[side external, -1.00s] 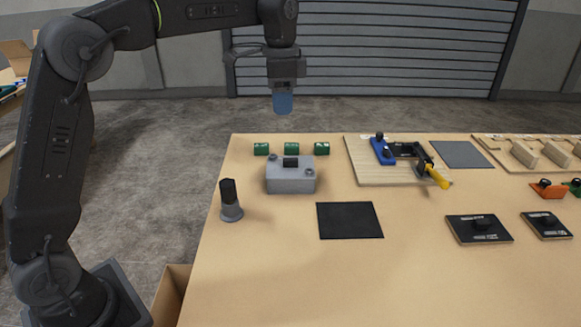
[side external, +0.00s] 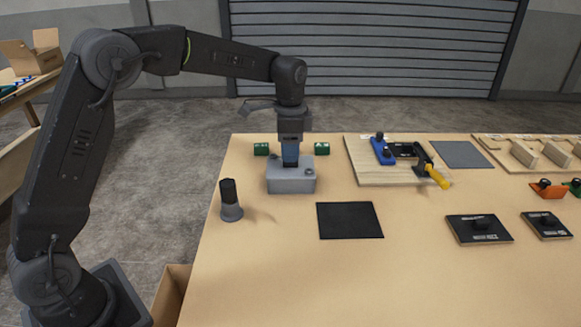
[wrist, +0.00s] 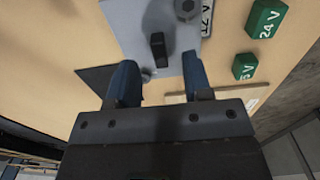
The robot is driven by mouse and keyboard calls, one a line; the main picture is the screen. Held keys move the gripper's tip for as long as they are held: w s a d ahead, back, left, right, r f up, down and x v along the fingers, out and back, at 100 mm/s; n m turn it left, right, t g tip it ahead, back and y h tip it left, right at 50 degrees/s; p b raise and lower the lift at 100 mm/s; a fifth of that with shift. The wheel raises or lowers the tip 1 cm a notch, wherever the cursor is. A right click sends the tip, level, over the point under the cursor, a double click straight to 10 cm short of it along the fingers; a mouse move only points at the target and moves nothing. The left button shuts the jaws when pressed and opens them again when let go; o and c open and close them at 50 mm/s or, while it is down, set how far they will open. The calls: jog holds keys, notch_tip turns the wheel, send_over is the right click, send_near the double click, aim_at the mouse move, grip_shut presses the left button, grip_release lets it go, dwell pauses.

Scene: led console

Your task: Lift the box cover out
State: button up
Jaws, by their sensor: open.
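The grey box (side external: 291,181) sits on the table with its light grey cover on top. In the wrist view the cover (wrist: 133,22) shows a black upright handle (wrist: 158,48) and a round grey knob at a corner. My gripper (side external: 290,164) is over the box, pointing down, with its blue fingers around the handle's place in the side view. In the wrist view my gripper (wrist: 160,78) is open, its two blue fingers apart, with the handle between their lines and a little beyond the tips. Whether a finger touches the handle I cannot tell.
Green voltage blocks (side external: 261,149) stand behind the box. A black-topped grey post (side external: 230,201) stands at its left front. A black mat (side external: 349,220) lies bare at its right front. A wooden board (side external: 396,165) with a blue part and yellow-handled clamp is to the right.

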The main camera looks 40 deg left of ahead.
aim_at(290, 164)
jog(key=shift+f, duration=1.35)
jog(key=shift+c, duration=0.4)
grip_shut()
